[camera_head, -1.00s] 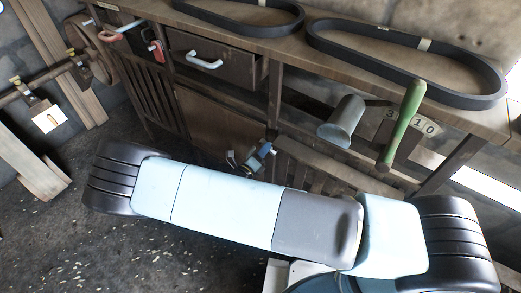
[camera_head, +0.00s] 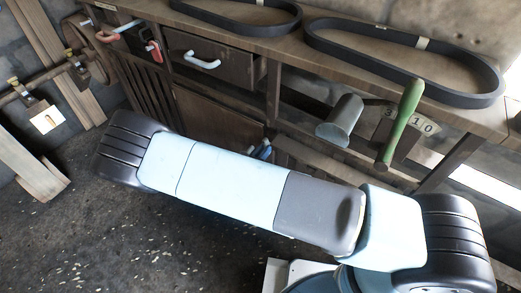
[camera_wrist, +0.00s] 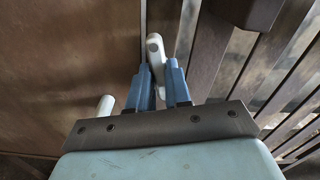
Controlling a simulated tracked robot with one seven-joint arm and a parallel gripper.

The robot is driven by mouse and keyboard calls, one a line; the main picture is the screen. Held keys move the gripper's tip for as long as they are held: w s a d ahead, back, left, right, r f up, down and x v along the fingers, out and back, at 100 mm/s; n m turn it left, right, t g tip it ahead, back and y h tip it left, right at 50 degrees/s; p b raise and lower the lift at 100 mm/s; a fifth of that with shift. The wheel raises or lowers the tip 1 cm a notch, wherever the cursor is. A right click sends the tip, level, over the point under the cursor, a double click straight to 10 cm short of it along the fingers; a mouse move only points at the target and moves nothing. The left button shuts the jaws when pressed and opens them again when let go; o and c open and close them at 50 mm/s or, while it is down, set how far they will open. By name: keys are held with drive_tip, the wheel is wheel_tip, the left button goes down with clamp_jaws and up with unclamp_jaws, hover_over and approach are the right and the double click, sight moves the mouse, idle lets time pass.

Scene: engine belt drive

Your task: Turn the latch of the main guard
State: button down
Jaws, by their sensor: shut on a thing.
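The white latch (camera_wrist: 155,48) stands at the seam between a plain brown panel (camera_wrist: 65,60) and a slatted section in the wrist view. My gripper (camera_wrist: 159,80) has its two blue fingers shut on the latch, one on either side, with the rounded end showing beyond the fingertips. The latch is tilted slightly off the seam line. In the head view only a little of my blue gripper (camera_head: 262,150) shows above my arm, and the latch is hidden there. I cannot tell which panel is the main guard.
A white rod end (camera_wrist: 105,105) shows left of my gripper. The workbench (camera_head: 325,20) carries two black belts (camera_head: 400,62). A grey cylinder (camera_head: 340,122) and a green handle (camera_head: 402,122) jut out at its right front. The floor at lower left is open.

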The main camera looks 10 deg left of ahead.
drive_tip(key=shift+a+f+m, duration=0.1)
drive_tip(key=shift+a+m, duration=0.1)
drive_tip(key=shift+m, duration=1.1)
drive_tip(key=c, duration=1.1)
unclamp_jaws()
drive_tip(key=shift+o, duration=0.2)
drive_tip(key=shift+d, duration=0.1)
drive_tip(key=v, duration=1.3)
drive_tip(key=shift+s, duration=0.35)
